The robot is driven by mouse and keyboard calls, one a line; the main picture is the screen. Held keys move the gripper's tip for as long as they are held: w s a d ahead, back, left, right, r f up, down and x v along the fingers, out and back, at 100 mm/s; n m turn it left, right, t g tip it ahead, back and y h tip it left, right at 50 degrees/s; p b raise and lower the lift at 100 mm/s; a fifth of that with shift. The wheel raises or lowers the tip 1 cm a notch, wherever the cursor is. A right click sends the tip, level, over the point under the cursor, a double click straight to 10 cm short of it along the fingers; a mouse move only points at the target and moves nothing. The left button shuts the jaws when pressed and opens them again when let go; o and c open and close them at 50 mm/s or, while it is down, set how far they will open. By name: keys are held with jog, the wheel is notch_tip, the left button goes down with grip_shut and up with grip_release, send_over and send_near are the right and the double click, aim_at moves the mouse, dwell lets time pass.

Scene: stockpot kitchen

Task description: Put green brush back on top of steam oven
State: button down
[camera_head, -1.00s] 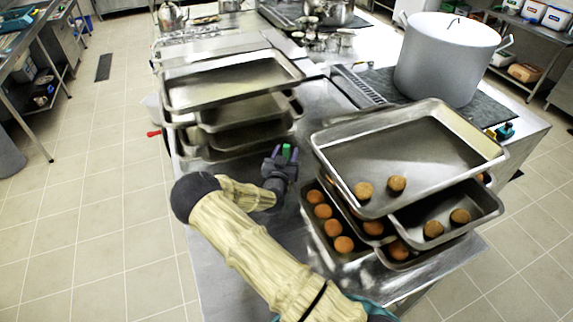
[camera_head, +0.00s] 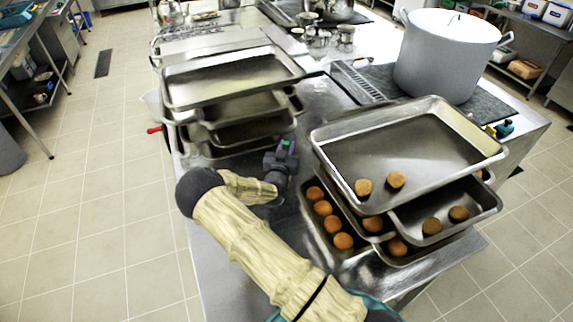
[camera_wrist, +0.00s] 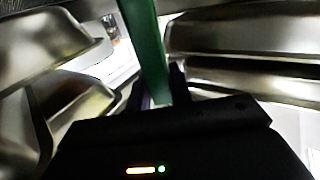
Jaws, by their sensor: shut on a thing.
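My gripper (camera_head: 282,158) is over the steel counter, between the left tray stack and the right tray stack. It is shut on the green brush (camera_wrist: 148,50), which shows in the wrist view as a green bar running up from between the fingers. In the head view only a small green bit of the brush (camera_head: 286,146) shows at the fingertips; the rest is hidden. I cannot make out which thing is the steam oven.
Stacked steel trays (camera_head: 232,82) stand close on the left. More trays (camera_head: 410,150), with round brown buns, stand close on the right. A large grey pot (camera_head: 445,60) is behind them. A narrow strip of counter (camera_head: 318,95) is clear between the stacks.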

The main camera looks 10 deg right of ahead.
aim_at(286, 142)
jog(key=shift+r, duration=0.15)
jog(key=shift+r+b, duration=1)
jog(key=shift+r, duration=0.4)
jog(key=b+v, duration=0.5)
jog(key=v, duration=1.3)
jog(key=shift+r, duration=0.25)
